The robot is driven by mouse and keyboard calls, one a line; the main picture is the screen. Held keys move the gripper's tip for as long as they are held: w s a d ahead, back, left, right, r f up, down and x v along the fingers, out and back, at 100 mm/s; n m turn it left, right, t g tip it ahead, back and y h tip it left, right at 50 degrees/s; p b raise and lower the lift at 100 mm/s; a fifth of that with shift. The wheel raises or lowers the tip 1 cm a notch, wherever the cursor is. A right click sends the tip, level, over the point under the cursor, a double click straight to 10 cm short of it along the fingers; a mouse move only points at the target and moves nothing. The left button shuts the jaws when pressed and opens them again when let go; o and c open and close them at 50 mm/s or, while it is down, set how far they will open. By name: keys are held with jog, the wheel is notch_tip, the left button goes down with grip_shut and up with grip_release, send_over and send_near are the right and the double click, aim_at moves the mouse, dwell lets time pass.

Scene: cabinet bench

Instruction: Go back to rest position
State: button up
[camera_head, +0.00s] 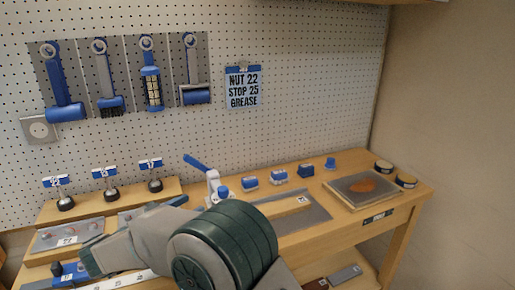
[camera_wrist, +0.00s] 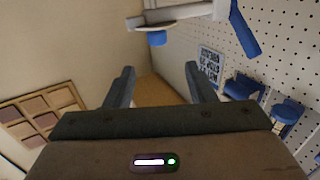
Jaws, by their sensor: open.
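My gripper (camera_wrist: 161,82) shows in the wrist view with its two dark fingers spread apart and nothing between them. Beyond the fingers is a tan surface. My arm crosses the lower middle of the head view and covers part of the bench. I cannot clearly make out the fingertips there. A white toggle clamp with a blue lever (camera_head: 208,175) stands on the bench just behind my arm. In the wrist view a white clamp arm with a blue tip (camera_wrist: 157,38) shows past the fingers, apart from them.
The wooden bench (camera_head: 345,229) runs along a pegboard with hanging blue-handled tools (camera_head: 152,86) and a note (camera_head: 243,88). Numbered knobs (camera_head: 109,184) stand at left.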

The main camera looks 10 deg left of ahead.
jog(key=w+d+r+n+t+y+p, duration=0.25)
jog(key=w+d+r+y, duration=0.25)
jog(key=w+r+y, duration=0.45)
jog(key=w+d+r+n+g+y, duration=0.2)
jog(key=d+r+n+y, duration=0.25)
jog(key=d, duration=0.25)
jog(key=s+d+f+g+h+p, duration=0.1)
jog(key=s+d+f+g, duration=0.3)
jog(key=s+d, duration=0.5)
jog(key=s+d+f+g+h+p, duration=0.1)
jog(key=s+d+f+g, duration=0.3)
jog(key=s+d, duration=0.6)
jog(key=s+d+f+g+h+p, duration=0.2)
jog(key=s+d+f+g, duration=0.2)
jog(key=s+d, duration=0.5)
jog(key=shift+s+d+f+m+g, duration=0.25)
jog(key=shift+d+m+g, duration=0.1)
jog(key=shift+d, duration=0.15)
